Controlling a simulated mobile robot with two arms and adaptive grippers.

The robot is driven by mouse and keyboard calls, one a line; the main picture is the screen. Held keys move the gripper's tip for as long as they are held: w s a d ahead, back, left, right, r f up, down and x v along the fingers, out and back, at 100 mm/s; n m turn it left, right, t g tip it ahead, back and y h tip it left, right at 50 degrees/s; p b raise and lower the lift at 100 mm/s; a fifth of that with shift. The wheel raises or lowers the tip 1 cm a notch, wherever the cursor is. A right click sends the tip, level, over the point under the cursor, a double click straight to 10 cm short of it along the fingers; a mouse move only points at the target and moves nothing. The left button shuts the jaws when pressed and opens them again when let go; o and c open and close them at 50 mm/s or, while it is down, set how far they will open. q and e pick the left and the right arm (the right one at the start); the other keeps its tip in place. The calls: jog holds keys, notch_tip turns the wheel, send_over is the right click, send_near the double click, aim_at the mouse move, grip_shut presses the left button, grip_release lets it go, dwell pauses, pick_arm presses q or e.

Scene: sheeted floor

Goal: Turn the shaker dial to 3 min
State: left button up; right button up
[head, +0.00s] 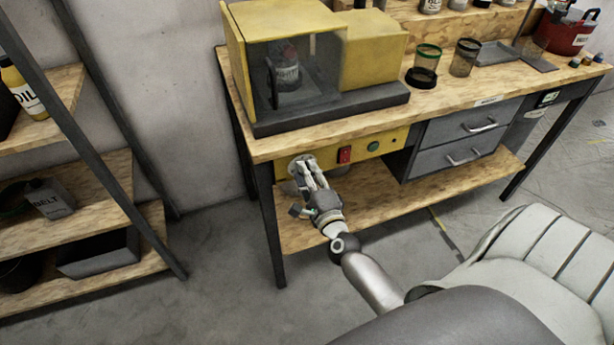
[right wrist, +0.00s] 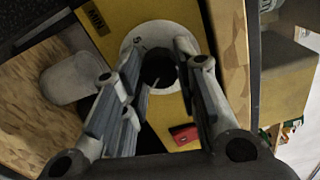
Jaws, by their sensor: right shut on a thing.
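The shaker (head: 372,58) is a yellow machine with a dark see-through cover, standing on the workbench with a bottle (head: 287,72) inside. Its yellow control panel (head: 395,137) is below the tabletop. The dial (right wrist: 158,66) is a black knob on a round pale plate in the right wrist view; a pale pointer line shows on it. In the head view the dial is mostly hidden by my right gripper (head: 306,168). In the wrist view the right gripper (right wrist: 160,78) is shut on the knob, one finger each side. My left gripper is not in view.
A red switch (head: 345,155) and a green button (head: 373,146) sit right of the dial. Grey drawers (head: 462,140) are farther right. The bench's lower shelf (head: 400,192) is below. A rack (head: 105,185) stands at the left, with bare floor between.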

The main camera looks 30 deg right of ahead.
jog(key=shift+d+m, duration=0.1)
jog(key=shift+m, duration=0.9)
jog(key=o, duration=1)
jog(key=v, duration=1.2)
